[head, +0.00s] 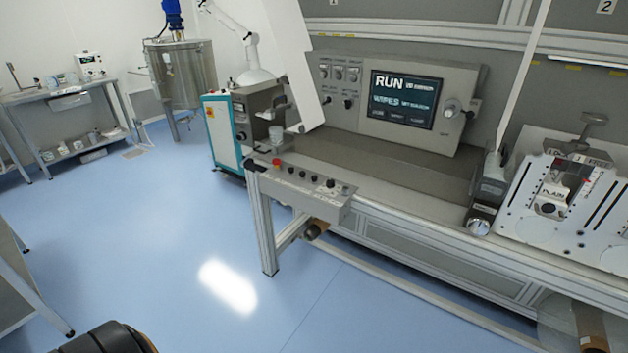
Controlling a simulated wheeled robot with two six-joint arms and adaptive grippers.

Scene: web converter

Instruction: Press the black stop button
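A small button box (310,196) sticks out at the front left of the converter, below the display. On its sloped top are a red button (276,162) at the left end and a row of several dark buttons (302,174) to its right. Their labels are too small to read, so I cannot tell which dark one is the stop button. The display (402,99) reads RUN and WIPES. Neither of my grippers shows; only a black rounded part, likely of my own body, shows at the bottom left edge.
The converter bench (430,215) runs along the right, with a white plate unit (520,215) at far right. A teal-and-white cabinet (222,132) stands behind the button box. A steel tank (182,75) and shelf table (75,110) stand farther back. The blue floor in front is clear.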

